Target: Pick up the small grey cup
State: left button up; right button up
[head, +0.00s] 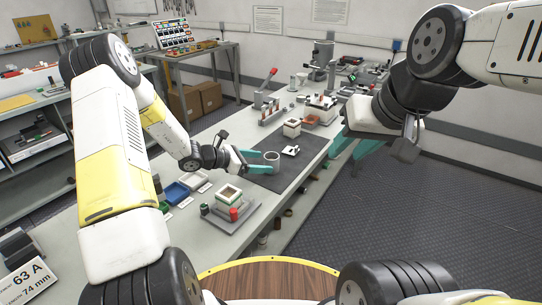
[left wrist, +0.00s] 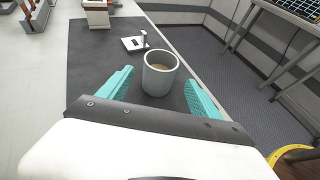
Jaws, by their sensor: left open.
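The small grey cup (head: 271,157) stands upright on a dark mat (head: 284,176) on the long workbench. It also shows in the left wrist view (left wrist: 160,73), where its inside looks brownish. My left gripper (head: 262,161) is open, with its teal fingers either side of the cup and pointing at it. In the left wrist view the left gripper (left wrist: 158,92) has a gap between each finger and the cup, and nothing is held. My right gripper (head: 358,148) is in the air right of the bench, with teal fingers partly hidden by its arm.
A small white plate-like piece (head: 290,150) lies on the mat behind the cup. A square box (head: 292,128) stands beyond it. A blue tray (head: 176,192) and a grey-based device with a red knob (head: 234,214) are nearer. The bench's right edge runs close beside the mat.

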aim_at(278, 162)
pick_arm(q)
jog(key=shift+w+d+f+n, duration=0.25)
jog(key=shift+d+f+n, duration=0.05)
jog(key=shift+f+n, duration=0.1)
jog(key=shift+w+d+f, duration=0.15)
jog(key=shift+d, duration=0.1)
jog(key=x, duration=0.6)
jog(key=shift+w+d, duration=0.2)
jog(key=shift+d, duration=0.15)
jog(key=shift+r, duration=0.25)
jog(key=c, duration=1.6)
jog(key=shift+r, duration=0.1)
